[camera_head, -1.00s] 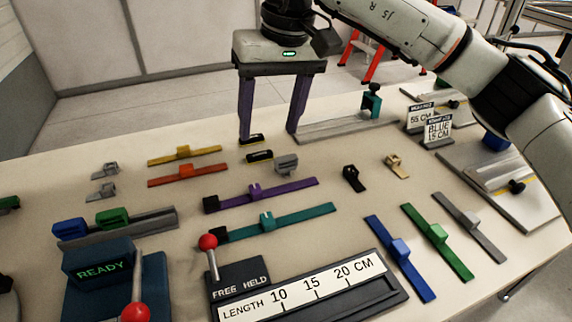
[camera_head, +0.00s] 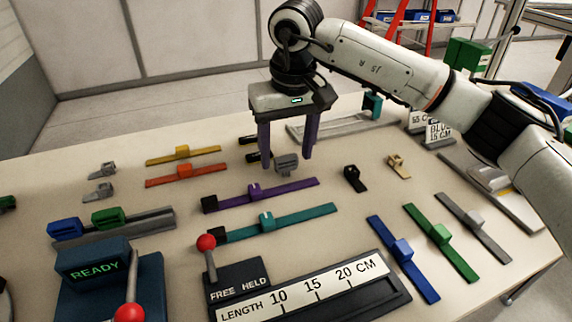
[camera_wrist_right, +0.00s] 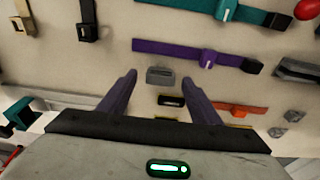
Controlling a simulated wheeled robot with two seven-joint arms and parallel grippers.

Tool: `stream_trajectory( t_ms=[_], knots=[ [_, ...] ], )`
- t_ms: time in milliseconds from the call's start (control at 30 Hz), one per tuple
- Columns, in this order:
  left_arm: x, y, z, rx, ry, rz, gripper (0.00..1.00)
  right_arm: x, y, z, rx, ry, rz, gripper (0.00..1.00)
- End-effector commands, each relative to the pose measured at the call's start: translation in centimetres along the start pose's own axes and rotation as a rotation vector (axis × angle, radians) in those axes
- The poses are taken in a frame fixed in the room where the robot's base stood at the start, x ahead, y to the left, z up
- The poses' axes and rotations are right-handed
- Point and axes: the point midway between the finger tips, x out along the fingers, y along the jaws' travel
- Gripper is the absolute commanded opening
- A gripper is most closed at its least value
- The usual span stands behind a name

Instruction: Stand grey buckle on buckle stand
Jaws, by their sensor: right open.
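The grey buckle (camera_head: 286,163) lies on the table, apart from other things. My right gripper (camera_head: 287,161) is open, with its two purple fingers pointing down around the buckle's place in the head view. In the right wrist view the grey buckle (camera_wrist_right: 160,76) shows between the fingertips (camera_wrist_right: 160,78), with a gap on both sides. I cannot tell how high the tips are above the table. A long grey rail (camera_head: 150,227) at the left, which looks like the buckle stand, carries a blue buckle (camera_head: 66,229) and a green buckle (camera_head: 107,217). My left gripper is not in view.
Two light grey clips (camera_head: 99,192) lie at the left. Purple (camera_head: 290,187) and teal (camera_head: 305,215) straps lie in front of the buckle. Black (camera_head: 354,177) and tan (camera_head: 397,164) buckles lie to its right. A red-knobbed lever (camera_head: 206,243) stands in front.

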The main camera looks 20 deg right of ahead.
Motion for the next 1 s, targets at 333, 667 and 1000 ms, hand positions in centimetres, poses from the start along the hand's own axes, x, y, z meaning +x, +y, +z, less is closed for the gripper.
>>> stream_trajectory(
  t_ms=[333, 667, 1000],
  knots=[
    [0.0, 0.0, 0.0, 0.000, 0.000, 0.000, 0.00, 0.3, 0.0, 0.0, 0.000, 0.001, 0.000, 0.41],
    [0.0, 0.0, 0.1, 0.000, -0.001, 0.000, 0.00, 0.3, 0.0, 0.0, 0.000, 0.001, 0.000, 0.10],
    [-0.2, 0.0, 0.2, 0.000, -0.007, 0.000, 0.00, -1.5, -0.1, -0.3, 0.000, 0.003, -0.001, 0.10]
  ],
)
